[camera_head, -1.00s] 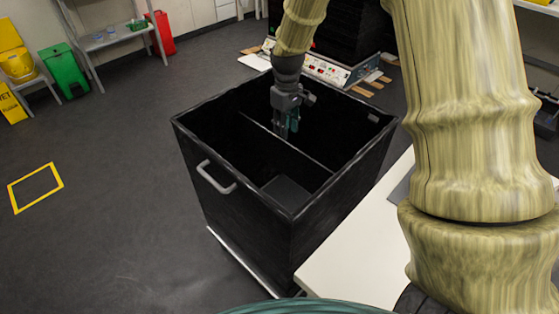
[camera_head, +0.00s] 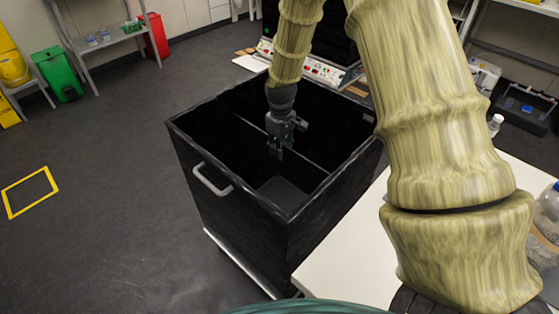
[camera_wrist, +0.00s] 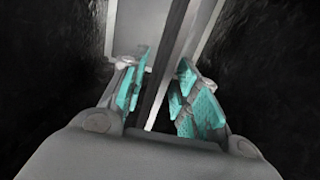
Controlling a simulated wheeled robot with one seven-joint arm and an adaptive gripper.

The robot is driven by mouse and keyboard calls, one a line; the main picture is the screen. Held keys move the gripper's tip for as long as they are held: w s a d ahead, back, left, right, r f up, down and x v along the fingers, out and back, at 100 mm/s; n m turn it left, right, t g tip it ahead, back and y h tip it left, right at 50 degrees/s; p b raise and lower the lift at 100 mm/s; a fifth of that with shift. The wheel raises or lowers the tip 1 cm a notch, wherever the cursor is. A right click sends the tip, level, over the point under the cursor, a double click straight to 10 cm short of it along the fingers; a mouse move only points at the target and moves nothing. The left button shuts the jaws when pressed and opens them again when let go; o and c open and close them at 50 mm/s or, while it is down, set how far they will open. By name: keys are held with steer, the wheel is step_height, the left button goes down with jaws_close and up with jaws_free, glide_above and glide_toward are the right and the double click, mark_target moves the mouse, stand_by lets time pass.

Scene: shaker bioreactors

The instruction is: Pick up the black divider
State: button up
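The black divider (camera_head: 312,160) is a thin upright panel across the inside of a large black open-topped box (camera_head: 240,215). Its top edge shows as a light line in the head view. In the wrist view the divider (camera_wrist: 178,62) runs lengthwise between my teal-padded fingers. My gripper (camera_head: 276,153) points down inside the box, over the middle of the divider. In the wrist view my gripper (camera_wrist: 162,92) is open, with one finger on each side of the divider. Whether a pad touches it is unclear. The divider's lower part is hidden.
The box has a grey side handle (camera_head: 212,182) and a pale base edge. A white table (camera_head: 340,255) stands close at its right, with a bottle (camera_head: 545,225) on it. A control panel (camera_head: 320,70) lies behind the box. Open floor (camera_head: 110,200) is at left.

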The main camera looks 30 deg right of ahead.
steer(key=shift+c, duration=0.2)
jaws_close()
steer(key=shift+r, duration=0.1)
step_height(320, 180, up, 30)
steer(key=p, duration=0.2)
steer(key=shift+f+p, duration=0.25)
steer(key=shift+p, duration=0.05)
stand_by(0.4)
